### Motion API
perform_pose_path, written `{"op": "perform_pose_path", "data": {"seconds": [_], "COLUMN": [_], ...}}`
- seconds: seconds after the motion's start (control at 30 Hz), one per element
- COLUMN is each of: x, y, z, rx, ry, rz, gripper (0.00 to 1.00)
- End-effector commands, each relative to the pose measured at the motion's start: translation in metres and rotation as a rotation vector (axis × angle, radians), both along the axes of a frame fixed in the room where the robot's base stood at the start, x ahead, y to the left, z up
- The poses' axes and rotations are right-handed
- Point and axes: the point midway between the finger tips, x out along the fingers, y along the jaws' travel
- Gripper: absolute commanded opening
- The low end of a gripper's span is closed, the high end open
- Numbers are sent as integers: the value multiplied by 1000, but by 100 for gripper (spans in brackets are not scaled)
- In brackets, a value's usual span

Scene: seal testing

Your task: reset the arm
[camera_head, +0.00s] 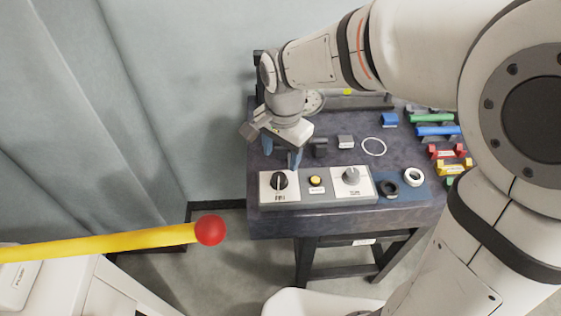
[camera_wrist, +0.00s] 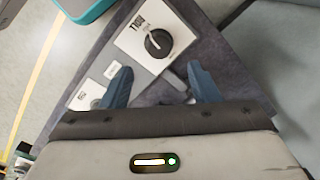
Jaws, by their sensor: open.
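My gripper (camera_head: 283,157) is over the left part of the dark workbench, pointing down, close behind the black knob (camera_head: 279,181) of a control panel (camera_head: 317,200). In the wrist view my gripper (camera_wrist: 160,85) has its two blue fingers spread wide with nothing between them. The black knob (camera_wrist: 158,43) on its white plate shows just beyond the fingertips, apart from them. In the head view my arm reaches in from the upper right and hides part of the bench's right side.
The bench (camera_head: 340,226) also holds a yellow button (camera_head: 315,181), a grey knob (camera_head: 351,175), a white ring (camera_head: 374,146), a black ring (camera_head: 389,188), and coloured blocks at right. A yellow bar with a red ball end (camera_head: 210,230) juts in from the left. A curtain hangs behind.

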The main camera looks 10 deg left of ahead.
Motion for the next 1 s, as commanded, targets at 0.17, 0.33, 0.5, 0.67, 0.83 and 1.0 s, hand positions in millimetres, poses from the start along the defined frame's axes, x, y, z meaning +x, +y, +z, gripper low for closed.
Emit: {"op": "perform_pose_path", "data": {"seconds": [0.17, 0.33, 0.5, 0.67, 0.83, 1.0], "x": [0, 0, 0, 0, -6, -34], "y": [-1, -1, 0, -11, -75, -156], "z": [6, 6, 6, 10, 25, 35], "rx": [-1, -1, -1, 2, 6, -22], "ry": [0, 0, 0, -9, -62, -138], "rz": [0, 0, 0, 13, 110, 268], "gripper": [55, 55, 55, 55, 55, 55]}}
